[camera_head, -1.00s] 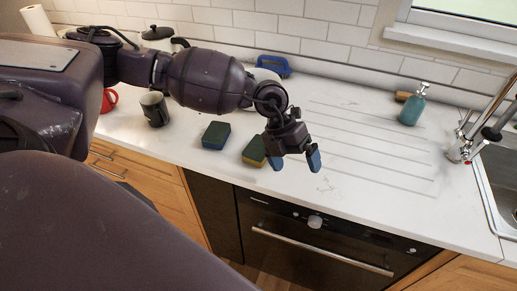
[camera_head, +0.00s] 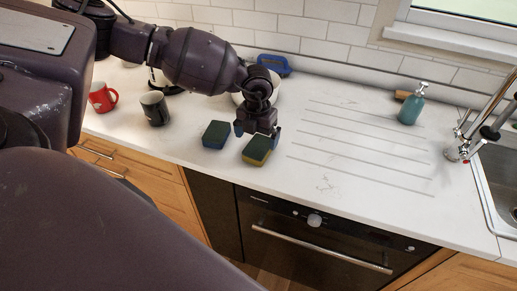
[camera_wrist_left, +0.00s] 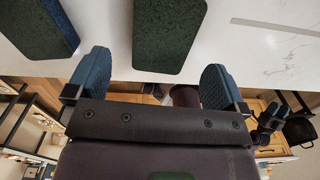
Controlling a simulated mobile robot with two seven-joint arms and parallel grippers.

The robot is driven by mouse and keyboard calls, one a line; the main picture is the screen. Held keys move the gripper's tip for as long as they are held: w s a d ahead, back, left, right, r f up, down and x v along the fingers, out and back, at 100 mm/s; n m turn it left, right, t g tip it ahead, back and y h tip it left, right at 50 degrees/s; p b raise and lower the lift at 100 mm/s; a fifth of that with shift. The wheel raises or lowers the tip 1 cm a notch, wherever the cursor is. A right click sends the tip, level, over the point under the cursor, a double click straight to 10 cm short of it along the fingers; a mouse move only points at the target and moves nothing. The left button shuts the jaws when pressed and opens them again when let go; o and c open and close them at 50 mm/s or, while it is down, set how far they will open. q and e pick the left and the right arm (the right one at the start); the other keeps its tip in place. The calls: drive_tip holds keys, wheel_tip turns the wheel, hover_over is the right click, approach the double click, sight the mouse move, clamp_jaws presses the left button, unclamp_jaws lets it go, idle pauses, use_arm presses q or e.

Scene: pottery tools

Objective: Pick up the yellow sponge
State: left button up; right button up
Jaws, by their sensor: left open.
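The yellow sponge (camera_head: 257,151) lies on the white counter, with a dark green top and a yellow side. In the left wrist view its green top (camera_wrist_left: 166,36) shows between and ahead of the fingertips. A second sponge, blue with a green top (camera_head: 215,134), lies just to its left, and it also shows in the left wrist view (camera_wrist_left: 38,27). My left gripper (camera_head: 257,131) is open and empty, just behind and above the yellow sponge. Its blue fingertips (camera_wrist_left: 154,82) are spread wide in the left wrist view.
A red mug (camera_head: 102,98) and a dark mug (camera_head: 155,108) stand to the left. A white bowl (camera_head: 262,88) is behind the gripper. A teal soap bottle (camera_head: 411,105) stands near the sink (camera_head: 497,180). The grooved counter (camera_head: 370,150) to the right is clear.

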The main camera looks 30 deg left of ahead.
sight(258, 147)
use_arm(q)
wheel_tip(258, 147, down, 5)
drive_tip(key=shift+w+r, duration=0.1)
drive_tip(key=shift+w, duration=0.05)
drive_tip(key=shift+c, duration=0.2)
drive_tip(key=c, duration=0.7)
